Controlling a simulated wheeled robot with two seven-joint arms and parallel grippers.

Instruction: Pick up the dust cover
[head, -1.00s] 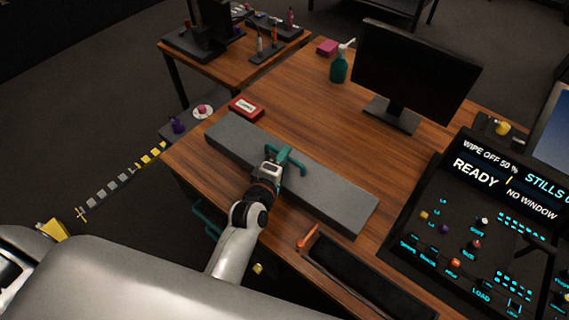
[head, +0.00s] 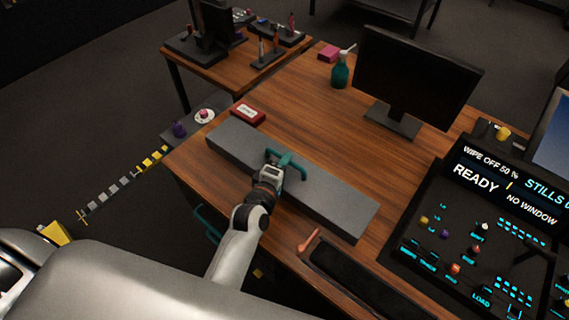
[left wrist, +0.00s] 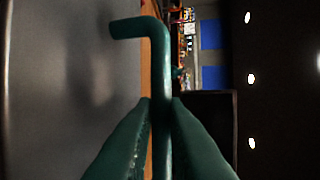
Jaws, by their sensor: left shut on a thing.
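The dust cover (head: 325,192) is a long grey slab with a teal handle (head: 292,164) on top. It lies along the near left part of the wooden desk. My left gripper (head: 272,170) is at the handle, near the middle of the cover. In the left wrist view, its two green fingers (left wrist: 160,125) are shut on the handle's bar, and the handle's bent end (left wrist: 135,28) sticks out beyond them. The cover's grey surface (left wrist: 70,90) fills the left of that view. I cannot tell whether the cover touches the desk. My right gripper is not in view.
A red box (head: 248,114) lies just behind the cover's left end. A dark tray (head: 365,285) and the lit control panel (head: 480,225) are to the right. The desk's middle (head: 320,120) is clear.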

